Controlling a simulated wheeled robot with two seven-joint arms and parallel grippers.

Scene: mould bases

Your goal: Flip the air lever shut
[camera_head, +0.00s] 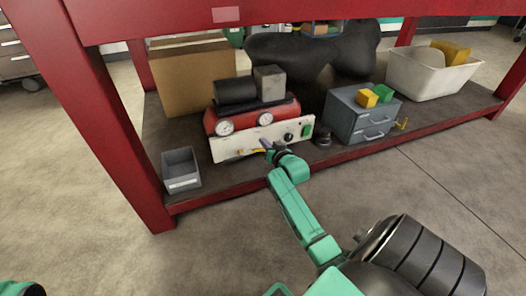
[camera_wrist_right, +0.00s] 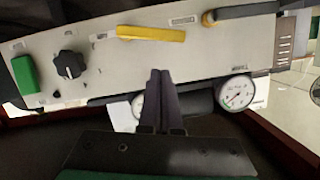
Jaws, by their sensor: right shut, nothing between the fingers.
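The air unit is a red tank with a pale front panel (camera_head: 235,145) on the low shelf under the red bench. Its yellow lever (camera_head: 259,151) is on the panel, partly behind my right gripper (camera_head: 267,144). In the right wrist view the panel looks upside down, and the yellow lever (camera_wrist_right: 151,34) lies nearly level along it. My right gripper (camera_wrist_right: 160,74) is shut and empty, its tips in front of the panel between the lever and the gauges. Whether they touch the panel is unclear. My left gripper is out of view.
The panel also has two gauges (camera_wrist_right: 235,94), a black knob (camera_wrist_right: 70,66) and a green switch (camera_wrist_right: 24,75). A grey bin (camera_head: 181,170) stands to the left, a grey drawer box (camera_head: 352,117) to the right. A red bench leg (camera_head: 97,130) rises at left.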

